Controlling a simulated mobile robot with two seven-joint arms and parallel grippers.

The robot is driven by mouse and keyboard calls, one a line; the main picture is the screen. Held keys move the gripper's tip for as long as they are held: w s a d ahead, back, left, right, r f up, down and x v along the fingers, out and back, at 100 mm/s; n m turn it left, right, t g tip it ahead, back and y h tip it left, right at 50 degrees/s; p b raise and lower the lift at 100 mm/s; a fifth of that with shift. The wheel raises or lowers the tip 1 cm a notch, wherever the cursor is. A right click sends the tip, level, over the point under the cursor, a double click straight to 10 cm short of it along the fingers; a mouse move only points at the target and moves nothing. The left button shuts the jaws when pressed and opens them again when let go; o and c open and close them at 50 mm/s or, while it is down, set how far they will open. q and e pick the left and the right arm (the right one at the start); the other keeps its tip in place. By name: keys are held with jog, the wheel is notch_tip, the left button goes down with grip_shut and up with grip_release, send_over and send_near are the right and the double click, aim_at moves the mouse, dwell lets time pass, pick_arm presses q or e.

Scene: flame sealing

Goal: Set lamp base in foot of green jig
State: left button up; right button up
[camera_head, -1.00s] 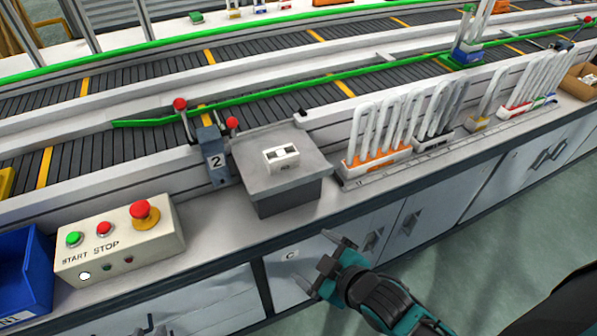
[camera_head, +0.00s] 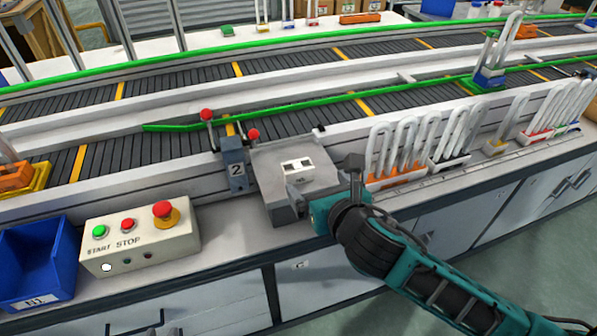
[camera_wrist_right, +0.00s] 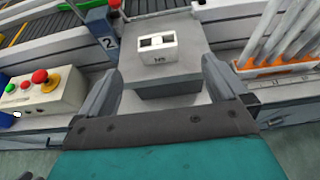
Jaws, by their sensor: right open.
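A small white block with two square openings (camera_head: 297,170), which looks like the lamp base, rests on a grey pedestal (camera_head: 275,202). It also shows in the right wrist view (camera_wrist_right: 158,48), with a small dark label on its front. My right gripper (camera_head: 325,180) is open and empty at the pedestal's front right. In the right wrist view its fingers (camera_wrist_right: 158,88) frame the pedestal, and the block is beyond them, untouched. A green and blue fixture with white tubes (camera_head: 488,80) stands on the conveyor at right; I cannot tell whether it is the green jig. My left gripper is not in view.
White tubes in an orange rack (camera_head: 395,178) stand close right of the pedestal. A post marked 2 (camera_head: 235,168) with red-knobbed levers stands left of it. The START/STOP box (camera_head: 140,240) and a blue bin (camera_head: 38,262) are further left. The counter between box and pedestal is clear.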

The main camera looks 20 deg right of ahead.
aim_at(299, 168)
jog(key=x, duration=0.7)
jog(key=shift+f, duration=0.1)
jog(key=shift+a+b+x, duration=0.15)
jog(key=shift+b+x, duration=0.05)
jog(key=shift+x, duration=1.15)
jog(key=shift+a+b+x, duration=0.2)
jog(key=shift+x, duration=1.15)
jog(key=shift+f, duration=0.1)
jog(key=shift+s, duration=0.1)
jog(key=c, duration=1.1)
